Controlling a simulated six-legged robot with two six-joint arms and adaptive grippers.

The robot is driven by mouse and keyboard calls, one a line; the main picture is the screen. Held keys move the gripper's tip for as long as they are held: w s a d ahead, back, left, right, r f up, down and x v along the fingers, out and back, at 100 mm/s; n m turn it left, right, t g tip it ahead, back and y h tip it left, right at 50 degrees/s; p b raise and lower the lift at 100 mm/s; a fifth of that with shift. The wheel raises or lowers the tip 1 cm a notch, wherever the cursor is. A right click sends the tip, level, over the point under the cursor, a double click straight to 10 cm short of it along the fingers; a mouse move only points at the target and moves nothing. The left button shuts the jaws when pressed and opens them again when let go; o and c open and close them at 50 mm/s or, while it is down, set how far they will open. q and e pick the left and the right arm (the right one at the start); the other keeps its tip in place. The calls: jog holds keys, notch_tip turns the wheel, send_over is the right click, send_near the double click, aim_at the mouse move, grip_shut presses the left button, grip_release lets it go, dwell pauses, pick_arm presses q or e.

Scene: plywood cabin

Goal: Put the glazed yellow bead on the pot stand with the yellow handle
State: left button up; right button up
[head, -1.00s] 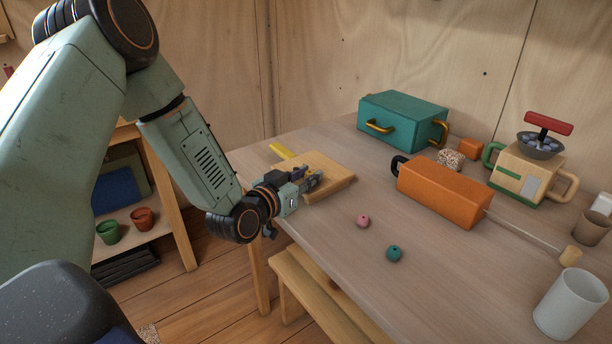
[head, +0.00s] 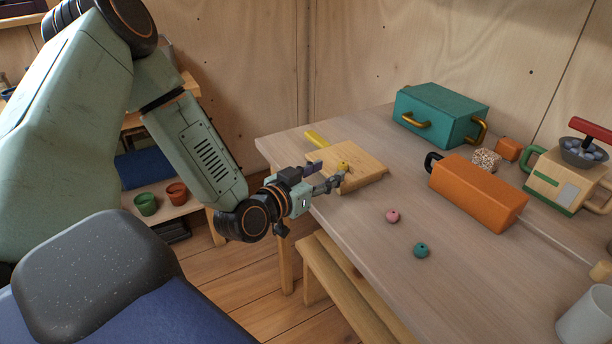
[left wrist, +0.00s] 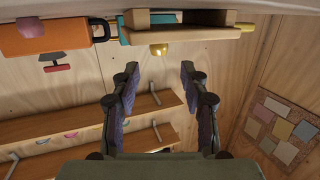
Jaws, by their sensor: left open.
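The pot stand (head: 368,170) is a square wooden board with a yellow handle (head: 316,138), lying near the table's left edge. The left wrist view is upside down; there the bead (left wrist: 158,50) shows against the stand (left wrist: 200,33), beyond and between the parted fingers (left wrist: 160,75), not gripped. My right gripper is not in view.
A pink bead (head: 392,216) and a teal bead (head: 421,250) lie on the table in front of the stand. An orange block with a black handle (head: 478,193) and a teal box (head: 440,118) stand to the right. A bench (head: 345,290) is below the table's front edge.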

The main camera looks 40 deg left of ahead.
pick_arm(q)
jog(key=s+p, duration=0.3)
jog(key=s, duration=0.3)
jog(key=shift+r, duration=0.45)
jog(key=shift+a, duration=0.15)
